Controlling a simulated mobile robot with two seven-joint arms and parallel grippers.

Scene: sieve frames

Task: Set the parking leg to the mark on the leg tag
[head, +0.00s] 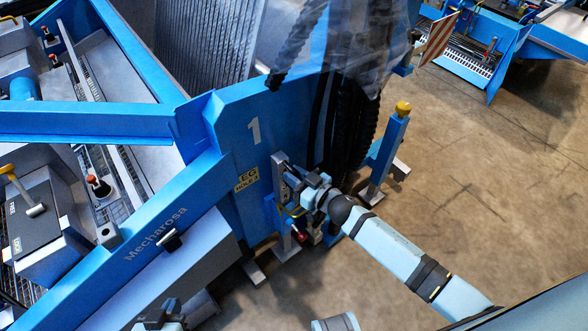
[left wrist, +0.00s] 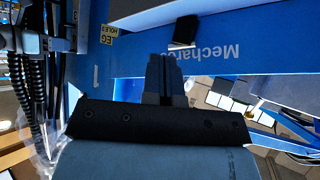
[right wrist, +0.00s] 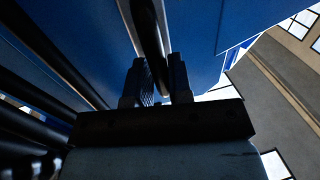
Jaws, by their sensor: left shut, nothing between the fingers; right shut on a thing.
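The leg tag (head: 247,180) is a cream plate on the blue machine side, under the white number 1. I read "EG" and "HOLE 2"; its left edge may be cut off. It also shows rotated in the left wrist view (left wrist: 107,35). Beside it, the parking leg (head: 282,222) stands upright near a grey bracket, its foot low near the floor; my right gripper hides much of it. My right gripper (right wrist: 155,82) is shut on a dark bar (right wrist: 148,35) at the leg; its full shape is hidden. My left gripper (left wrist: 164,72) is shut and empty, low in the head view (head: 160,315).
A second blue post (head: 388,148) with a yellow knob stands to the right. Black hoses (head: 330,120) hang close behind my right gripper. A blue beam (head: 150,240) marked Mecharosa runs at the left. The concrete floor (head: 490,190) is open at right.

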